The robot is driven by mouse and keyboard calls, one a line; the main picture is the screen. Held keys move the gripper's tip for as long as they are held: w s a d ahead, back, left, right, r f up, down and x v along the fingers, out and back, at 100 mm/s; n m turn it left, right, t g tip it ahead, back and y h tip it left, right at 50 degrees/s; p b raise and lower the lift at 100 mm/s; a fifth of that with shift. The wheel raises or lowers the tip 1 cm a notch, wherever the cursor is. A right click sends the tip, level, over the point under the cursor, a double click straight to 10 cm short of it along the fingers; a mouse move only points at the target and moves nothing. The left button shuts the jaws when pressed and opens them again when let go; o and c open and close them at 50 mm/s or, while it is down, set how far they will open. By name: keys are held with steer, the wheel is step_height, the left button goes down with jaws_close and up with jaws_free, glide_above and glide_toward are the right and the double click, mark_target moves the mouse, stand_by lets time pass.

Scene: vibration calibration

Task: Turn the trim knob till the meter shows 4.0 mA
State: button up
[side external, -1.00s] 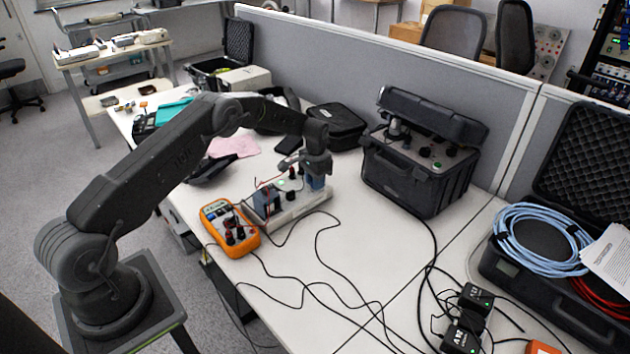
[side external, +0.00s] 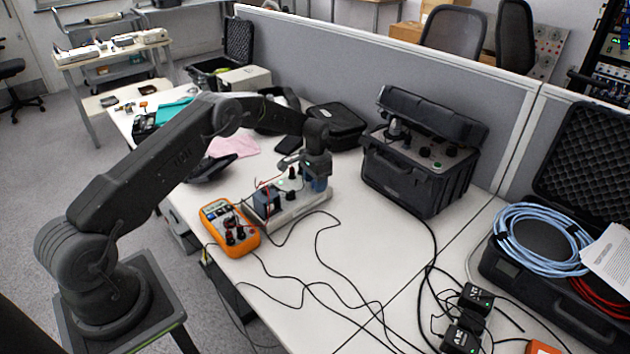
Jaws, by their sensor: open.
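The meter (side external: 229,228) is an orange handheld multimeter lying on the table, with leads plugged in; its reading is too small to make out. Right behind it stands a light board (side external: 303,208) carrying dark and blue modules, a green light and several small black parts. My gripper (side external: 316,176) points down over the right end of this board, at a blue module (side external: 317,185). It is open, and I cannot tell whether it touches anything. The trim knob cannot be made out; my gripper may hide it.
Black cables run over the table (side external: 368,241) in front of the board. A black hard case (side external: 420,180) stands to the right, and a soft black case (side external: 337,122) behind. Blue coiled cable (side external: 540,245) lies in an open case at far right. A pink cloth (side external: 235,144) lies at the back.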

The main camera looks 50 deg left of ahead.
step_height(320, 180, up, 14)
steer(key=shift+d, duration=0.3)
steer(key=shift+f, duration=0.1)
stand_by(0.3)
steer(key=s+d+r+t, duration=0.2)
steer(key=s+d+r, duration=0.4)
steer(key=s+r, duration=0.3)
steer(key=s+d+r+t, duration=0.1)
steer(key=s+d+r, duration=0.5)
steer(key=r, duration=0.5)
steer(key=s+d+f+t, duration=0.1)
steer(key=s+d, duration=0.2)
steer(key=s, duration=0.8)
steer(key=s+d+n+t, duration=0.1)
steer(key=s+d, duration=0.1)
steer(key=s, duration=0.9)
steer(key=shift+s+d+f+t, duration=0.3)
steer(key=shift+s+d+f, duration=0.05)
steer(key=shift+d+f, duration=0.05)
